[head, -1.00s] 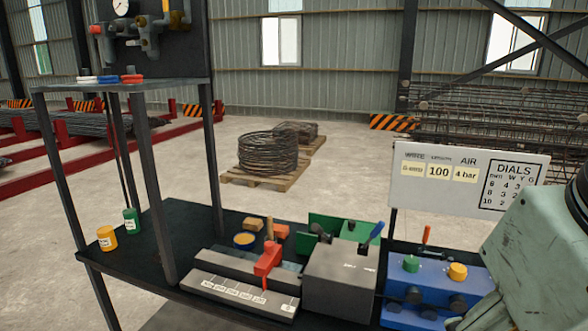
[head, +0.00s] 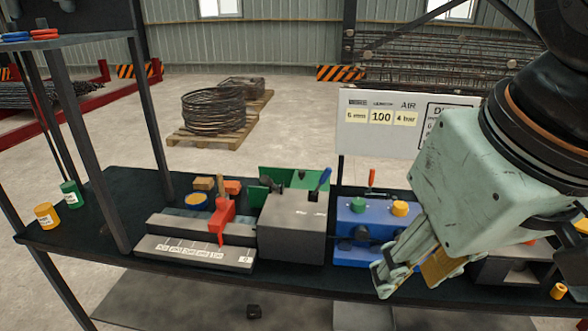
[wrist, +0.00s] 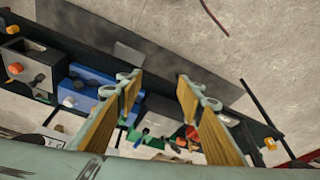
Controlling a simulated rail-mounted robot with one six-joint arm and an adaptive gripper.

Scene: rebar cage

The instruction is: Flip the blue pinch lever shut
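The blue pinch lever (head: 322,180) stands up from the back right of a grey box (head: 292,228) on the bench, leaning to the right. My gripper (head: 408,278) is in front of the blue dial box, to the right of the lever and apart from it. In the wrist view my gripper (wrist: 158,82) is open, its two fingers well apart with nothing between the tips.
The blue box (head: 365,230) with green and yellow knobs stands right of the grey box. A red lever (head: 222,212) on a labelled grey rail stands to its left. Behind are a green plate (head: 280,176) and a sign board (head: 400,124). A shelf post (head: 150,110) rises at left.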

